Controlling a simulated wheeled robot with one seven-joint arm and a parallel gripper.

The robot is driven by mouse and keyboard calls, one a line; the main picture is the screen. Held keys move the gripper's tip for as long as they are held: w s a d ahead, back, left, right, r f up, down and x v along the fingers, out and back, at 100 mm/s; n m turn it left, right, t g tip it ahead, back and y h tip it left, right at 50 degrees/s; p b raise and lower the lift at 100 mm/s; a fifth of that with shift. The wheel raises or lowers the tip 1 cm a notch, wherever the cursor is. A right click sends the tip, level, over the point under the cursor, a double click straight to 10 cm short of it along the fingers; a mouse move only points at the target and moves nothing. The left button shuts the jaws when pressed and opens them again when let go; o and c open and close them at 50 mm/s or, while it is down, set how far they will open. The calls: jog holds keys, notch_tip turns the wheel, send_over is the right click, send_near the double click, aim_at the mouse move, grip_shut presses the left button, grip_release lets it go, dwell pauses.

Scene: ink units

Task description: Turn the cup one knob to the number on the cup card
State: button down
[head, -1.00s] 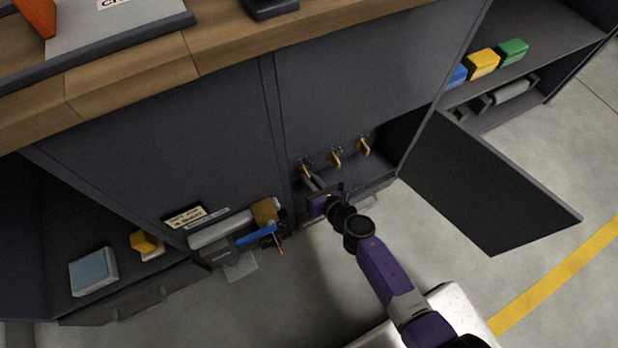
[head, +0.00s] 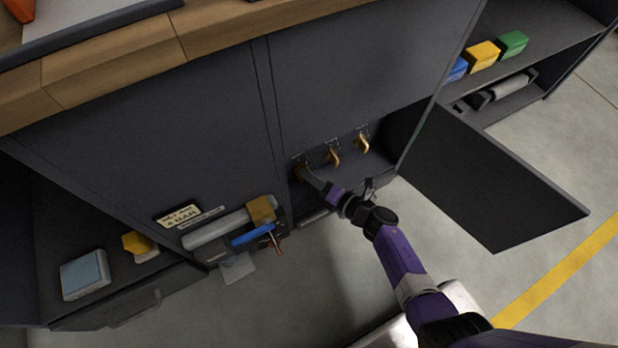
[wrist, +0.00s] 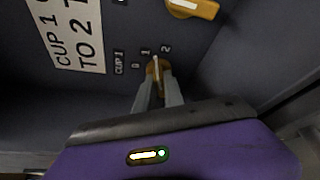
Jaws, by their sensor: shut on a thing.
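The cup one knob (wrist: 155,66) is amber with a white pointer line, beside the printed label CUP 1 and the numbers 0, 1 and 2 in the wrist view. The pointer aims up, close to the 1, with the 2 to its right. My gripper (wrist: 157,82) is shut on this knob, one finger on each side. In the head view my gripper (head: 307,174) reaches the leftmost of three amber knobs. The cup card (wrist: 72,32) is white, partly cut off, and reads CUP 1 and TO 2.
A second knob (wrist: 194,8) lies up and right in the wrist view; the middle knob (head: 334,156) and right knob (head: 362,143) show in the head view. An open dark door (head: 495,185) stands right of my arm. A grey cylinder unit (head: 220,228) is at left.

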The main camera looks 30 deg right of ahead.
jog(key=m+b, duration=0.1)
jog(key=m+t+y+b, duration=0.1)
jog(key=m, duration=0.1)
jog(key=shift+d+f+b, duration=0.1)
jog(key=shift+f+b, duration=0.3)
jog(key=shift+m+y+b, duration=0.3)
jog(key=shift+m+b, duration=0.15)
jog(key=shift+m, duration=0.15)
jog(key=shift+r+t, duration=0.1)
jog(key=shift+t, duration=0.2)
jog(key=c, duration=1.4)
grip_release()
jog(key=shift+c, duration=0.2)
jog(key=shift+s, duration=0.1)
jog(key=p+v, duration=0.2)
jog(key=v, duration=0.5)
jog(key=shift+s+d, duration=0.1)
jog(key=shift+s, duration=0.25)
jog(key=shift+m, duration=0.3)
